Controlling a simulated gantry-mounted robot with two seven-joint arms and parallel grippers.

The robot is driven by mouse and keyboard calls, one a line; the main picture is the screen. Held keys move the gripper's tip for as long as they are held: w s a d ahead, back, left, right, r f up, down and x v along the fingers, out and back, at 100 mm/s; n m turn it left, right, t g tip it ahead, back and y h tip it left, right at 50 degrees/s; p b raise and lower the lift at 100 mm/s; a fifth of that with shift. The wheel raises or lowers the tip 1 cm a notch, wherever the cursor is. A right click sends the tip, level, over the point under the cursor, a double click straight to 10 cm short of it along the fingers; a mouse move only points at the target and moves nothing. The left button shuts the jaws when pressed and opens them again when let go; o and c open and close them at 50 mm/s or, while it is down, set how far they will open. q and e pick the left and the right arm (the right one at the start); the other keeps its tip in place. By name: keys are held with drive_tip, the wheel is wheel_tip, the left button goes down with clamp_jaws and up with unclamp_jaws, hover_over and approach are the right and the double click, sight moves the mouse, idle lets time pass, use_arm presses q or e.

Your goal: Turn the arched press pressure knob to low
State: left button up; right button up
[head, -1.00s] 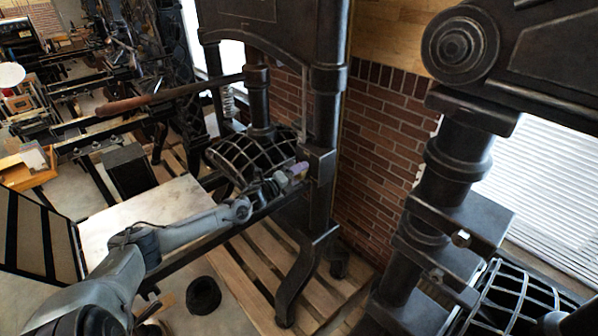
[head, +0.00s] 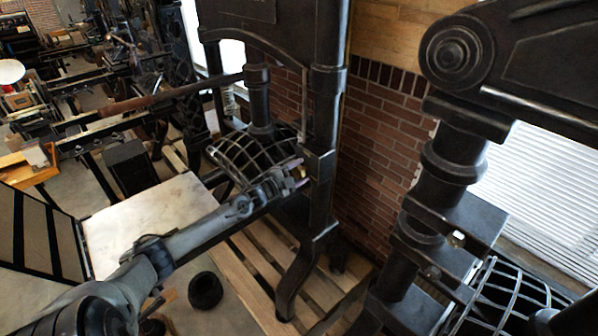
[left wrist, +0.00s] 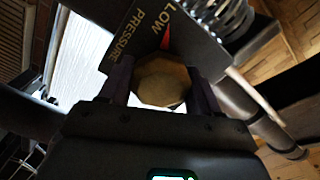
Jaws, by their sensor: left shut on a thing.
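The pressure knob (left wrist: 163,81) is a brass-coloured, many-sided knob in the left wrist view. It sits below a dark plate (left wrist: 150,45) lettered LOW and PRESSURE, with a red pointed mark beside LOW. My left gripper (left wrist: 161,88) is shut on the knob, one dark finger on each side. In the head view my left gripper (head: 291,181) is at the side of the dark upright of the arched press (head: 323,130), where a small brassy bit of the knob (head: 299,173) shows. The knob's own pointer cannot be made out. My right gripper is not in view.
A long lever with a brown handle (head: 135,103) reaches left from the press. A pale flat bed (head: 145,220) lies under my left arm. Another dark press (head: 455,160) stands at the right. A round black object (head: 205,291) lies on the floor.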

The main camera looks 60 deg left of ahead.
use_arm(q)
drive_tip(key=shift+n, duration=0.4)
drive_tip(key=o, duration=1)
drive_tip(key=shift+s+d, duration=0.25)
drive_tip(key=shift+s, duration=1.55)
drive_tip(key=shift+s+d, duration=0.3)
drive_tip(key=shift+s, duration=1.45)
drive_tip(key=shift+s+d, duration=0.25)
drive_tip(key=shift+s, duration=1.55)
